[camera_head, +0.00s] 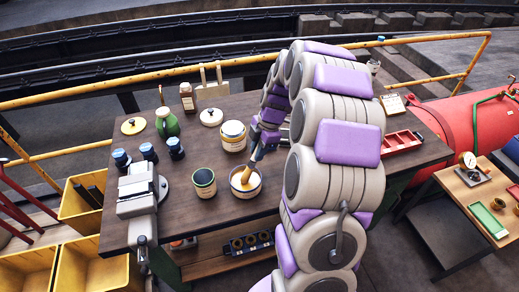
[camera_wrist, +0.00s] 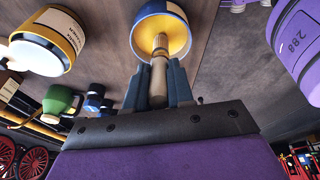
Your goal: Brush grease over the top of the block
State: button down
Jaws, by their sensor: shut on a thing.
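My gripper (camera_head: 256,153) is shut on the wooden handle of a brush (camera_head: 246,175). In the wrist view the gripper's dark fingers (camera_wrist: 158,85) clasp the handle, and the brush (camera_wrist: 159,62) points into the open mouth of a tin. This tin (camera_head: 245,190), with a yellowish inside, stands near the table's front edge; it also shows in the wrist view (camera_wrist: 176,12). The brush's tip is inside the tin, and I cannot tell whether it carries grease. A pale grey metal block-like fixture (camera_head: 137,194) is at the table's left front, apart from the brush.
A dark tin (camera_head: 204,184) stands close left of the brush's tin, and a cream tin (camera_head: 233,136) behind it. A red tray (camera_head: 401,142) lies right, beyond my arm.

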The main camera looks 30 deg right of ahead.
jog(key=shift+r, duration=0.85)
jog(key=shift+v, duration=1.25)
jog(key=shift+a+r+p, duration=0.25)
jog(key=shift+r+p, duration=0.25)
jog(key=shift+r, duration=0.95)
jog(key=shift+w+d, duration=0.1)
jog(key=shift+f, duration=0.1)
